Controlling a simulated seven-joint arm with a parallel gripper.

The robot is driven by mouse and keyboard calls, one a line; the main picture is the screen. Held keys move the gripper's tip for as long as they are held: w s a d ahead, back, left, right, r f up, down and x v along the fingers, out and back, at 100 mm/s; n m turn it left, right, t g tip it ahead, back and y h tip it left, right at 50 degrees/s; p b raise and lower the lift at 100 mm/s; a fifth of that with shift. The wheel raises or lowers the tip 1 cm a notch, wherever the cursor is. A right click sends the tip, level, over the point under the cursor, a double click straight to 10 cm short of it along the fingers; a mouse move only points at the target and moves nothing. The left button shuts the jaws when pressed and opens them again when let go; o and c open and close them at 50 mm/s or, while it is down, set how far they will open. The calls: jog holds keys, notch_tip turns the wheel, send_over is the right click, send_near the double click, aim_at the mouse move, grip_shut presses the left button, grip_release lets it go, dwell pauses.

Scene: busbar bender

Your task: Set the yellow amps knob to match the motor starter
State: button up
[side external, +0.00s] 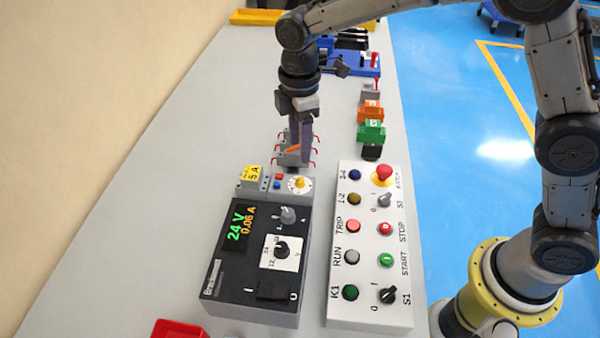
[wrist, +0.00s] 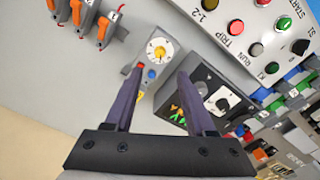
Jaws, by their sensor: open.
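The motor starter is a small grey unit (side external: 248,188) at the back edge of the black 24 V box. It has a yellow label (side external: 252,173) that reads 5 A, a red button and a blue button. The yellow amps knob (side external: 299,182) sits on a round white dial at its right end. In the wrist view the yellow knob (wrist: 159,52) shows ahead of the fingertips; its scale marks are too small to read. My gripper (side external: 300,160) is open and empty, pointing down above and just behind the starter, apart from the knob. It also shows in the wrist view (wrist: 160,73).
The black 24 V box (side external: 240,270), showing 24 V and 0.06 A, has its own knobs. The white button panel (side external: 342,310) stands to its right. Orange-levered breakers (wrist: 85,14) are close to my gripper. Green and orange blocks (side external: 371,132) stand behind. The table's left is clear.

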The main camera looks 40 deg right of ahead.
aim_at(300, 179)
notch_tip(300, 179, down, 10)
jog(key=shift+r, duration=0.15)
dwell(0.3)
grip_shut()
